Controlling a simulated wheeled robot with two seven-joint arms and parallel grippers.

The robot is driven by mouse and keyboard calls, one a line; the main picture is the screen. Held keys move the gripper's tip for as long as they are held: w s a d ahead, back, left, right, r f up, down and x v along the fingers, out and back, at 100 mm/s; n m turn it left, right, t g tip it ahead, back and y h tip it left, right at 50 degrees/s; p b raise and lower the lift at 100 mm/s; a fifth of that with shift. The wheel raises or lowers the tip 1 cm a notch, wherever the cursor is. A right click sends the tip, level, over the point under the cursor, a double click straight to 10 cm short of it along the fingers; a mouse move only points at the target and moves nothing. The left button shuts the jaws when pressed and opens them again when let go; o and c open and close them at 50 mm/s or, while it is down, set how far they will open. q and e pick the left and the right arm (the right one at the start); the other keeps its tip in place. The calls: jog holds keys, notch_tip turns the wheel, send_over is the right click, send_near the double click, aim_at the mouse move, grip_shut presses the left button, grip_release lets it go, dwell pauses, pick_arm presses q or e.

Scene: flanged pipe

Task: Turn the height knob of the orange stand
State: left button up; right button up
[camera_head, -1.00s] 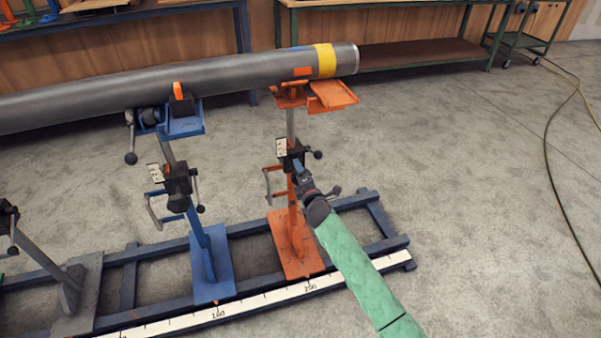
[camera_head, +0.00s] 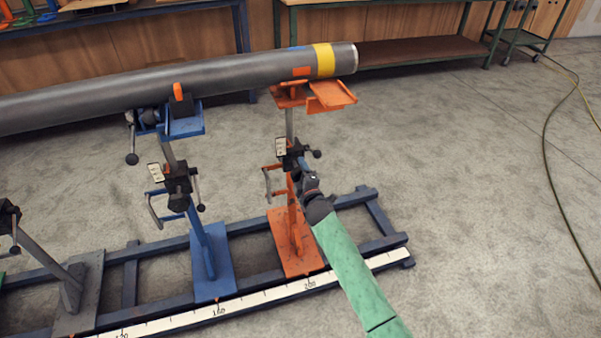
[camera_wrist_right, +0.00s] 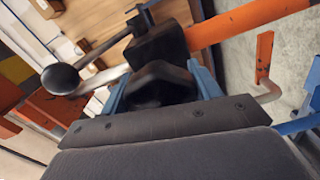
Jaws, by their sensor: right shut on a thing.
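The orange stand (camera_head: 293,225) stands on the rail base, with its tray (camera_head: 331,94) near the right end of the grey pipe (camera_head: 230,75). Its black height clamp (camera_head: 292,158) sits mid-post. My right gripper (camera_head: 304,168) reaches in from the lower right to the clamp. In the right wrist view the blue fingers of my right gripper (camera_wrist_right: 162,92) are shut on the black height knob (camera_wrist_right: 160,80), one finger on each side. A black ball-ended lever (camera_wrist_right: 62,79) is at the left there. My left gripper is not in view.
The blue stand (camera_head: 208,250) with its crank handle stands left of the orange one. A grey stand (camera_head: 70,285) is farther left. The rail base (camera_head: 372,215) carries a white scale (camera_head: 270,299). Floor to the right is clear apart from a yellow-green hose (camera_head: 549,150).

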jog(key=o, duration=1)
jog(key=shift+c, duration=0.2)
jog(key=v, duration=0.8)
jog(key=shift+w, duration=0.1)
